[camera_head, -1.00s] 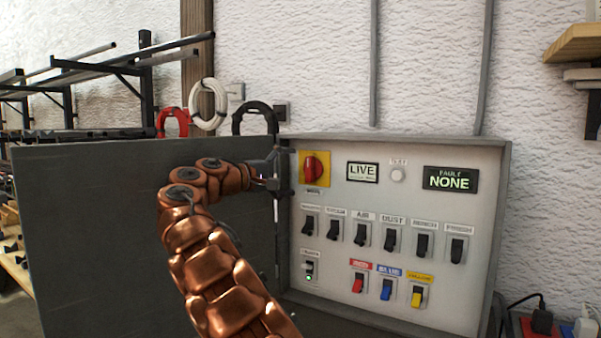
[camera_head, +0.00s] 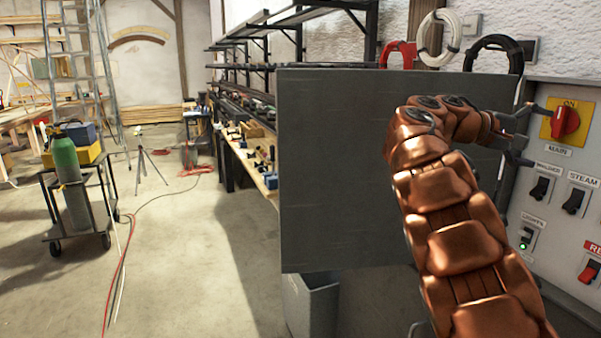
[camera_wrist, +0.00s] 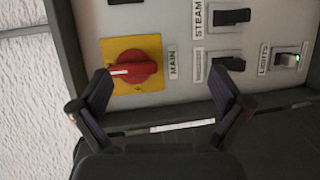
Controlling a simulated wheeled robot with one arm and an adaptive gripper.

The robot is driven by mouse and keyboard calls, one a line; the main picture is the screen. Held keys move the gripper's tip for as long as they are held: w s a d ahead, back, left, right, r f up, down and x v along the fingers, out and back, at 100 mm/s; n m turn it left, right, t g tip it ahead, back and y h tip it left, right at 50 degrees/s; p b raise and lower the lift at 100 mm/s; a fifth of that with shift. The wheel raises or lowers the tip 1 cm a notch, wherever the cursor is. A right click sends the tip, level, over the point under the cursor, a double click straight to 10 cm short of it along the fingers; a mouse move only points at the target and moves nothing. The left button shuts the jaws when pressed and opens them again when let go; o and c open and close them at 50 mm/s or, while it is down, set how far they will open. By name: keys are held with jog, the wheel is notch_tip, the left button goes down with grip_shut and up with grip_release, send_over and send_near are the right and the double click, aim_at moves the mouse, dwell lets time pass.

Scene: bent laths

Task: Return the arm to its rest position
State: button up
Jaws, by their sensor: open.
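My copper-coloured arm rises from the bottom right of the head view and bends over toward the control panel (camera_head: 560,200). My gripper (camera_head: 530,135) is at the panel's left edge, beside the red main switch (camera_head: 566,121) on its yellow plate. In the wrist view my gripper (camera_wrist: 165,95) has its two dark fingers spread wide with nothing between them. The red main switch (camera_wrist: 132,69) is ahead of the left finger, apart from it as far as I can tell. The panel's grey door (camera_head: 335,170) stands open behind my arm.
Wall coils (camera_head: 435,40) hang above the door. A long workbench (camera_head: 245,160) with tools runs behind it. A cart with a green cylinder (camera_head: 65,160), a tripod (camera_head: 143,155) and floor cables (camera_head: 125,250) are at left. The concrete floor between is mostly clear.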

jog(key=s+a+f+y, duration=0.6)
jog(key=s+a+f, duration=0.6)
jog(key=f, duration=0.2)
jog(key=s+a+f+t+y, duration=0.1)
jog(key=s+a+f+y, duration=0.5)
jog(key=s+a+f, duration=0.5)
notch_tip(320, 180, down, 4)
jog(key=shift+s+a+r, duration=0.15)
jog(key=shift+s+a, duration=0.2)
jog(key=shift+s, duration=0.65)
jog(key=s+a+f+y, duration=0.1)
jog(key=s+a+f, duration=0.1)
jog(key=s+a, duration=0.1)
jog(key=s+a+f+y, duration=0.2)
jog(key=s+a+f, duration=0.1)
jog(key=s+a, duration=0.1)
jog(key=s+a+f+n+g+y, duration=0.1)
jog(key=s+a+f, duration=0.2)
jog(key=s+a, duration=0.1)
jog(key=shift+s+a, duration=0.2)
jog(key=shift+a, duration=0.7)
